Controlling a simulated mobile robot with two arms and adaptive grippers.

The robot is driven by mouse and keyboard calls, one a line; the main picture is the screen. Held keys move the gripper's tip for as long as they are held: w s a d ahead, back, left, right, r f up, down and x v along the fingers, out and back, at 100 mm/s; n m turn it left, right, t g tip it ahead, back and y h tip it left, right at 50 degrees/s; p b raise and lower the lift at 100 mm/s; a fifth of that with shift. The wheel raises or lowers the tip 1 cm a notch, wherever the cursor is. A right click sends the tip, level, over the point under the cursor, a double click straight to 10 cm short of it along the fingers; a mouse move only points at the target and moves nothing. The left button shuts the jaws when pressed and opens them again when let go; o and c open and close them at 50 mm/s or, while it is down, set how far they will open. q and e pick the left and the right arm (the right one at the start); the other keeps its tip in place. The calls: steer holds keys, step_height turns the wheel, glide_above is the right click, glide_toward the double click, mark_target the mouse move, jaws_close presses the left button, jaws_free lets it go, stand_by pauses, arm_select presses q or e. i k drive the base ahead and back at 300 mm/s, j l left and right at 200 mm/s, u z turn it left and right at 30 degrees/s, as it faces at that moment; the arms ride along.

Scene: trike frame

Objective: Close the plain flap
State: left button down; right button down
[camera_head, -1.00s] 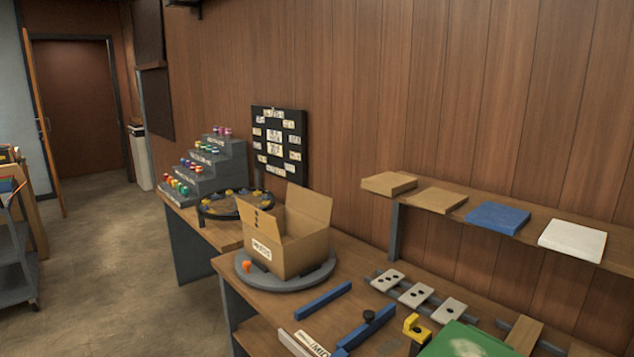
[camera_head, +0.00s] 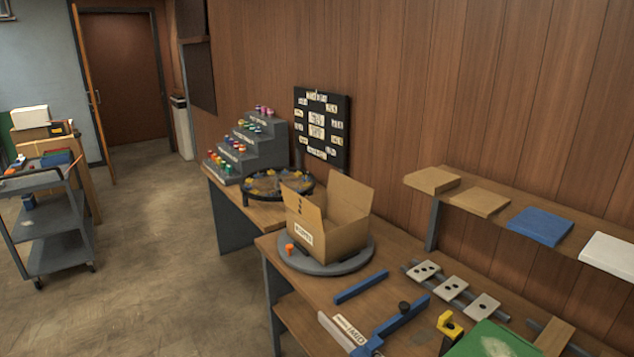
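An open cardboard box (camera_head: 336,235) stands on a round grey turntable (camera_head: 345,267) on the workbench. A plain flap (camera_head: 350,193) stands up at the box's back right side, tilted outward. Another flap (camera_head: 300,207) with small dark marks stands up at the left side. A white label (camera_head: 304,234) with print too small to read is on the front left wall. An orange knob (camera_head: 289,248) sits at the turntable's left edge. Neither of my grippers is in view.
A wall shelf (camera_head: 452,197) with flat brown, blue and white slabs is at right. Blue bars (camera_head: 361,287) and a green board (camera_head: 497,342) lie on the bench. Tiered bottles (camera_head: 250,150) stand behind. A grey cart (camera_head: 50,225) is at left; open floor lies between.

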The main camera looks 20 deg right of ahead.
mark_target(355, 193)
steer(key=i+j+u, duration=0.15)
steer(key=i, duration=1)
steer(key=i+z, duration=0.45)
steer(key=i+j+z, duration=0.25)
steer(key=i+z, duration=0.2)
steer(key=i, duration=0.2)
